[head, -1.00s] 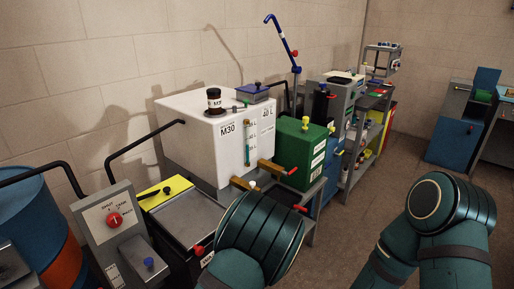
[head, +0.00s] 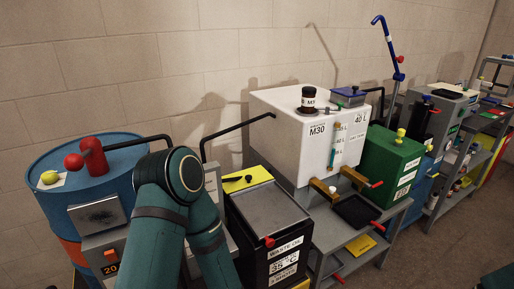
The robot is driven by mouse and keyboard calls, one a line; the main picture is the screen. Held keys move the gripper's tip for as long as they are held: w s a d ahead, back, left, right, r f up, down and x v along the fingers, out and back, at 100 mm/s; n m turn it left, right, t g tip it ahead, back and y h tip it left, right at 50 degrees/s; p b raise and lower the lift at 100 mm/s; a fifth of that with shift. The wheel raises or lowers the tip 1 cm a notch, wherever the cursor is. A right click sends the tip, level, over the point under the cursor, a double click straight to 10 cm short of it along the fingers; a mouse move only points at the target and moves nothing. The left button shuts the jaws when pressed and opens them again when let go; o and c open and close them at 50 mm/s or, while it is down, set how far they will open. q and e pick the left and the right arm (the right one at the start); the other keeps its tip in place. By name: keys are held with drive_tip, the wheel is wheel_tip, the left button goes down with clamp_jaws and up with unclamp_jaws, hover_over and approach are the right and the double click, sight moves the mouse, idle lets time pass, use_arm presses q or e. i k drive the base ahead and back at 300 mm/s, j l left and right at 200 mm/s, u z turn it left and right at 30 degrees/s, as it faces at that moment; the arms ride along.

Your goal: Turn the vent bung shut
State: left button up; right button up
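A blue drum (head: 52,205) with an orange band stands at the left. On its top are a red upright fitting (head: 94,157), a round red knob (head: 73,161) beside it, and a small yellow-green cap (head: 49,177) on a white patch. I cannot tell for sure which of these is the vent bung, or whether it is shut. My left arm rises in front of the drum's right side and hides part of the grey panel there. Neither of my grippers shows; only a dark bit of my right arm is at the bottom right corner.
A black hose (head: 140,142) runs from the drum top. A black waste oil box (head: 268,225), a white M30 tank (head: 292,140) and a green tank (head: 388,168) stand to the right along the wall. Open floor (head: 415,260) lies at the lower right.

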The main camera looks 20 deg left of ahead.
sight(50, 178)
drive_tip(key=u, duration=1.9)
drive_tip(key=i+j+z, duration=0.1)
drive_tip(key=j, duration=0.3)
